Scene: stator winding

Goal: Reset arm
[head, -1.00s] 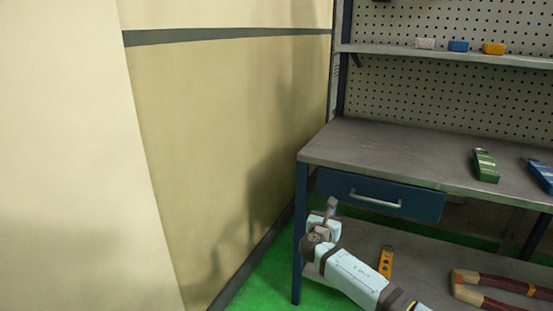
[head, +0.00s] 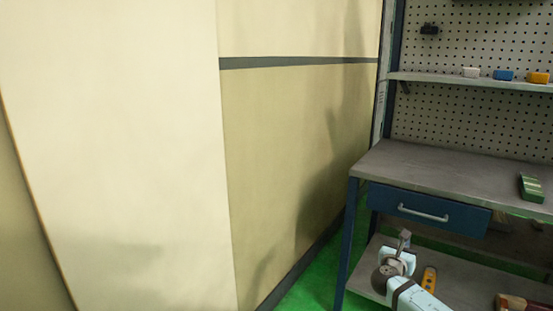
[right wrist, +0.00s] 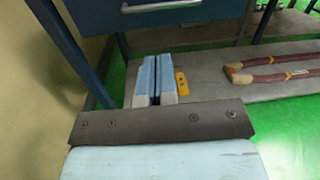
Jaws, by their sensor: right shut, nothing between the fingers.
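My right gripper (right wrist: 155,66) shows in the right wrist view as two light blue fingers side by side, closed together with nothing between them. It points toward the workbench's lower shelf (right wrist: 215,88), under the drawer. In the head view a light blue and dark grey arm of mine (head: 398,282) reaches in from the bottom right, in front of the lower shelf; its fingers cannot be made out clearly there. My left gripper is not in view.
The workbench (head: 450,165) has a blue drawer (head: 425,208) and a green box (head: 531,189) on top. A yellow tool (right wrist: 181,81) and a red-handled tool (right wrist: 275,77) lie on the lower shelf. A pale wall (head: 120,150) fills the left.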

